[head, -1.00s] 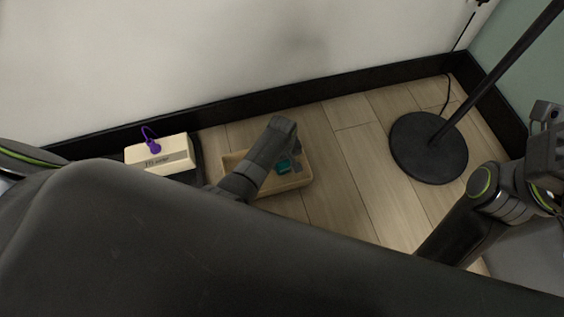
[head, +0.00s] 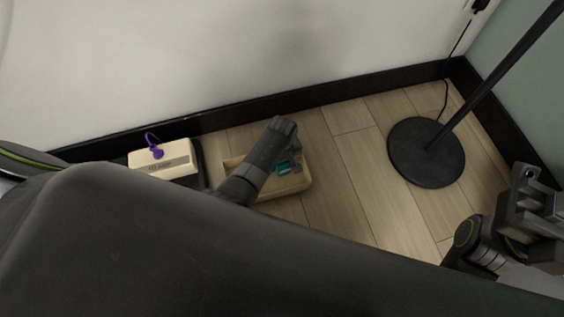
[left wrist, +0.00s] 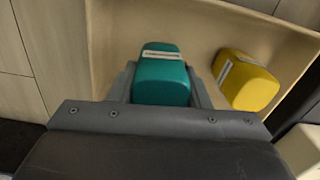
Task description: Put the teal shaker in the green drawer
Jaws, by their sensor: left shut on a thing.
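The teal shaker (left wrist: 162,78) is between the fingers of my left gripper (left wrist: 160,88) in the left wrist view. The gripper is shut on it. In the head view a small part of the teal shaker (head: 284,168) shows beside my left gripper (head: 291,160), over the pale wooden tray (head: 296,186). I cannot tell whether the shaker touches the tray's floor. My right gripper (head: 540,210) is at the right edge of the head view, and its jaws are unclear. No green drawer shows.
A yellow shaker (left wrist: 246,82) lies in the tray, right of the teal one. A cream box (head: 160,158) with a purple item (head: 155,151) stands left of the tray. A black lamp base (head: 426,152) stands on the floor to the right. Floor between tray and lamp is clear.

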